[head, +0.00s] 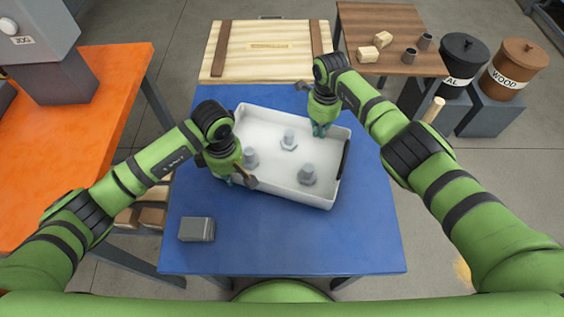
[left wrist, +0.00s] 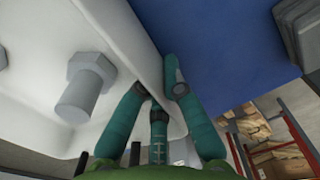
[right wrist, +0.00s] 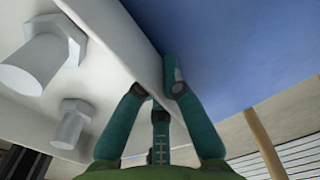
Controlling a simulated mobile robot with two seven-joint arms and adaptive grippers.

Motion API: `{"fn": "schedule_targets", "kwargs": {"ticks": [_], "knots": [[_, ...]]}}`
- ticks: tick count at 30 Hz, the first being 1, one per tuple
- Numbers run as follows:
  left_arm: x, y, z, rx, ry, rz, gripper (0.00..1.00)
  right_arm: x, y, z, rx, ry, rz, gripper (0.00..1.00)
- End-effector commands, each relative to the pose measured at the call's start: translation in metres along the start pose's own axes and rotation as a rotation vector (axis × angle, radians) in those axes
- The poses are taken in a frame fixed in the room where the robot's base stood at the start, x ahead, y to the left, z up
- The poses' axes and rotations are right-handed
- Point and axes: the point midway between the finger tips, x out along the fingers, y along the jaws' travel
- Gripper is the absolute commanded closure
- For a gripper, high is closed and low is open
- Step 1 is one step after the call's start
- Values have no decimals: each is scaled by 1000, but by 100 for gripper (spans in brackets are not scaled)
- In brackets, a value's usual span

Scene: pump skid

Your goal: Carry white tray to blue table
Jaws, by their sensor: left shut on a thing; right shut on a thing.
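The white tray (head: 290,194) is over the blue table (head: 280,240), turned slightly; I cannot tell whether it touches the tabletop. It holds three grey bolts, one at the back (head: 289,139), one at the left (head: 250,157) and one at the front right (head: 307,175). My left gripper (head: 228,178) is shut on the tray's left wall, which shows between its fingers in the left wrist view (left wrist: 160,92). My right gripper (head: 320,130) is shut on the tray's far wall near its right corner, as the right wrist view (right wrist: 158,92) shows.
A grey box (head: 196,229) lies on the blue table at the front left. An orange table (head: 75,140) stands at the left. A wooden crate (head: 262,50) is behind the blue table. A brown table (head: 385,20) with blocks and two bins (head: 515,62) are at the back right.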

Motion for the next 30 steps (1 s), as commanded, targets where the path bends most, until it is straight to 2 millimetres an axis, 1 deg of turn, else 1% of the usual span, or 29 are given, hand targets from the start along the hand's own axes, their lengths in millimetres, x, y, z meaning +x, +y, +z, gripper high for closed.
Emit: {"fn": "schedule_targets", "kwargs": {"ticks": [1,4,5,6,7,16,20,23,30], "knots": [[5,2,2,2,-4,7,100,6,1,2,-2,-5,1,100],[11,2,2,2,-4,7,100,12,1,2,-2,-5,1,100],[11,1,1,1,-4,5,88,12,1,2,-2,-4,2,88],[9,1,1,1,-4,5,72,10,1,2,-2,-4,2,72],[9,1,1,1,-4,5,68,10,1,2,-2,-3,2,68],[9,0,0,0,-1,2,68,9,0,0,-1,-1,1,68],[1,1,0,0,-1,4,68,9,0,0,0,-1,0,68],[-15,2,0,2,1,7,68,9,0,0,0,0,0,68],[-67,1,0,2,0,7,68,9,0,0,0,0,0,68]]}}
